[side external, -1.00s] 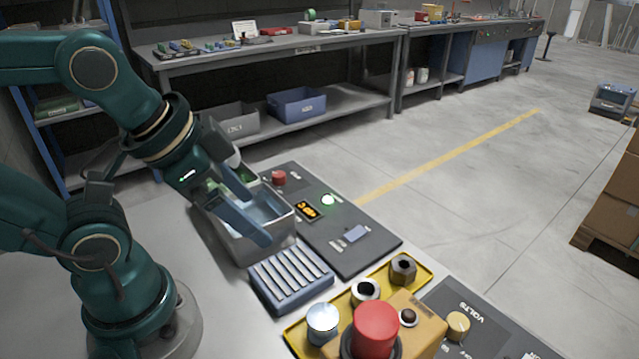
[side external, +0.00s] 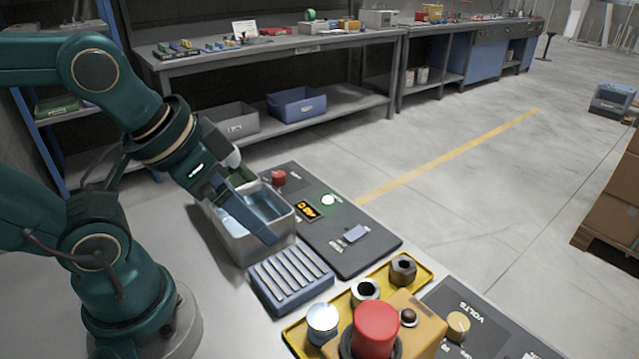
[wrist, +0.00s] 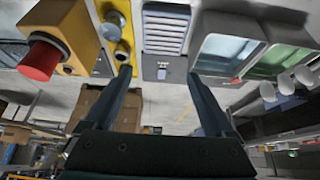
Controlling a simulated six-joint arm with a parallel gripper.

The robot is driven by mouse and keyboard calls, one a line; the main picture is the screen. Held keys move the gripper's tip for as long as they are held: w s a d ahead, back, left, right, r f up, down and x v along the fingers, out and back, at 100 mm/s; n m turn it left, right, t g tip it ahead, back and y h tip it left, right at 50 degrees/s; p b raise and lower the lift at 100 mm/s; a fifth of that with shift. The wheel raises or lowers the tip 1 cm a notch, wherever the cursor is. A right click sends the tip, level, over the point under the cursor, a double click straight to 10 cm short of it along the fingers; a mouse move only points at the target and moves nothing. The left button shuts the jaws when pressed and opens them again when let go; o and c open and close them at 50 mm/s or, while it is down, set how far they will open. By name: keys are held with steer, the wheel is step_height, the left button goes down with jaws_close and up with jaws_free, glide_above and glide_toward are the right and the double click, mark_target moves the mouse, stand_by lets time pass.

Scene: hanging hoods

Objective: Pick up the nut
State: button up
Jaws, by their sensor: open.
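A dark hexagonal nut (side external: 403,268) stands at the far right end of a yellow tray (side external: 427,263). A paler ring-shaped piece (side external: 366,290) and a shiny silver cylinder (side external: 322,318) share that tray. My gripper (side external: 258,210) is open and empty, above the grey metal bin, up and left of the nut and apart from it. In the wrist view, my gripper's fingers (wrist: 159,72) are spread, with the tray's pieces beyond the left fingertip. The nut appears there (wrist: 122,54), small and partly unclear.
A metal bin (side external: 237,247) and a blue ribbed block (side external: 291,277) stand left of the tray. A dark control panel (side external: 370,257) lies behind. A yellow box with a red button (side external: 376,330) stands close in front of the tray.

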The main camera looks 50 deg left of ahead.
steer(key=shift+c, duration=0.3)
steer(key=w+d+r+m+t+h, duration=0.1)
steer(key=w+d+r+m, duration=0.1)
steer(key=w+r+m, duration=0.3)
steer(key=m+g+h, duration=0.2)
steer(key=g, duration=0.1)
glide_above(403, 258)
steer(key=s, duration=0.3)
steer(key=f, duration=1.4)
steer(key=shift+w+a, duration=0.15)
steer(key=shift+a, duration=0.05)
steer(key=shift+x, duration=2.55)
steer(key=shift+a, duration=0.1)
jaws_close()
